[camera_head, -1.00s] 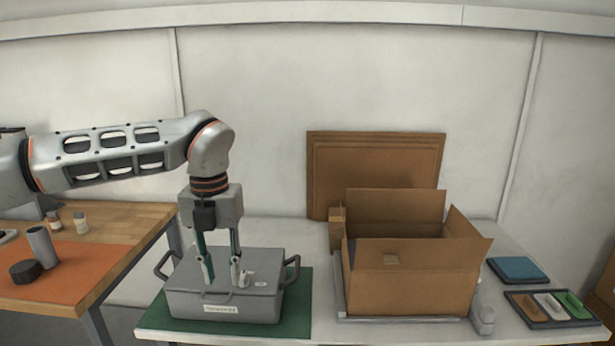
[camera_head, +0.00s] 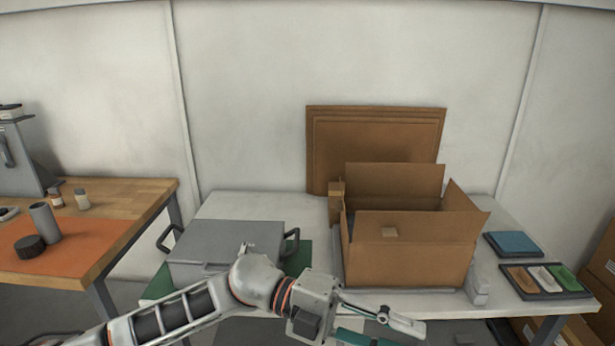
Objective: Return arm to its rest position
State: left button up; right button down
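My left arm comes in from the lower left and crosses in front of the white table's front edge. Its gripper (camera_head: 402,336) points right, below and in front of the open cardboard box. Its two fingers are apart with nothing visible between them; the lower finger is partly cut off by the frame's bottom. A grey lidded case (camera_head: 222,240) with dark side handles sits on a green mat (camera_head: 298,258) on the table. My arm hides the case's lower front. My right gripper is not in view.
The open cardboard box (camera_head: 408,255) stands mid-table (camera_head: 255,205), with flat brown panels (camera_head: 375,135) behind it. A blue pad (camera_head: 516,244) and a tray (camera_head: 582,293) of coloured items lie at right. A wooden bench (camera_head: 120,205) with an orange mat (camera_head: 85,245) stands left.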

pick_arm(q)
jog(key=w+a+n+t+h, duration=0.4)
jog(key=w+n+t+h, duration=0.25)
jog(key=n+t, duration=0.6)
jog(key=w+a+f+n+t+y, duration=0.5)
jog(key=a+f+n+t+y, duration=0.6)
jog(key=n, duration=0.3)
jog(key=s+a+f+n+g+y, duration=0.2)
jog(key=s+a+f, duration=0.3)
jog(key=f, duration=0.4)
jog(key=s+a+f+n+g+y, duration=0.2)
jog(key=s+a+f+n+y, duration=0.1)
jog(key=s+a+f, duration=0.2)
jog(key=s+a+f+n+g+y, duration=0.2)
jog(key=s+a+f, duration=0.3)
jog(key=f, duration=0.8)
jog(key=a+y, duration=0.1)
jog(key=a, duration=0.2)
jog(key=shift+s+a+y, duration=0.35)
jog(key=shift+a, duration=0.05)
jog(key=shift+f+n, duration=0.1)
jog(key=shift+n, duration=0.15)
